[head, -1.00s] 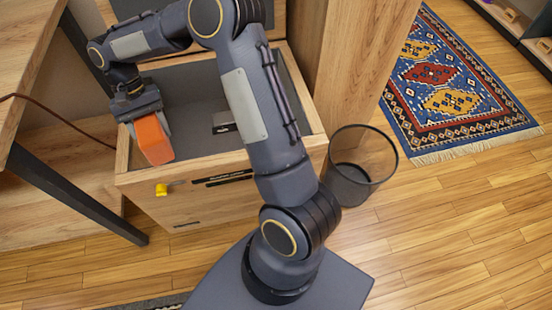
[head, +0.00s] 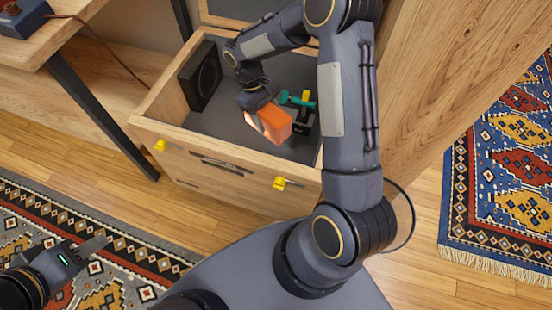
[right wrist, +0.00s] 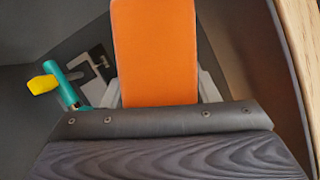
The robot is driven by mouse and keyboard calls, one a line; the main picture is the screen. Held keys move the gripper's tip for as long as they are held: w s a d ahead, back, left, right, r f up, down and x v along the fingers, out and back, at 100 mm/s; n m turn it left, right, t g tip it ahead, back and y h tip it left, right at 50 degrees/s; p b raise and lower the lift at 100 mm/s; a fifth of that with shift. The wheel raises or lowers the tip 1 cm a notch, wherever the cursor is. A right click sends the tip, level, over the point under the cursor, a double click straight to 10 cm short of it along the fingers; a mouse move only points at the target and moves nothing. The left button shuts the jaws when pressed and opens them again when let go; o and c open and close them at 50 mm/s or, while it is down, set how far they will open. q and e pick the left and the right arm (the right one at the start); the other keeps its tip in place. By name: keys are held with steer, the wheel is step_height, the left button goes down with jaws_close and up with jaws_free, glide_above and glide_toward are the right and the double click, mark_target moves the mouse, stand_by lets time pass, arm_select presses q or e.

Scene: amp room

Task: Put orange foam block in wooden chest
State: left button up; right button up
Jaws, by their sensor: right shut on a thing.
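The orange foam block (head: 275,122) is held in my right gripper (head: 258,107), within the opening of the wooden chest (head: 165,131). The chest is open, with a dark grey lining. In the right wrist view the orange foam block (right wrist: 155,55) stands out between the gripper fingers (right wrist: 160,92), with the chest interior around it. I cannot tell whether the block touches the chest floor. My left gripper (head: 92,248) is low at the left over the patterned rug, away from the chest; its finger opening is unclear.
Inside the chest are a black speaker-like box (head: 202,75) at left and a teal-and-yellow tool (head: 302,99) beside the block, also in the right wrist view (right wrist: 65,87). Yellow latches (head: 280,183) stick out from the chest front. A wooden desk (head: 60,30) stands at left.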

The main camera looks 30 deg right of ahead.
steer(key=s+d+f+n, duration=0.1)
steer(key=n, duration=0.1)
steer(key=s+f+n+h, duration=0.1)
steer(key=n, duration=0.1)
steer(key=shift+s+d+f+t, duration=0.1)
steer(key=shift+d+f+t, duration=0.3)
steer(key=shift+n, duration=0.3)
steer(key=shift+s+d+f+b, duration=0.1)
steer(key=shift+f+b, duration=0.95)
steer(key=shift+f, duration=1.5)
steer(key=shift+s+d+f+b, duration=0.1)
steer(key=shift+f+b, duration=0.95)
steer(key=shift+f, duration=1.5)
steer(key=shift+f, duration=0.15)
steer(key=o, duration=1)
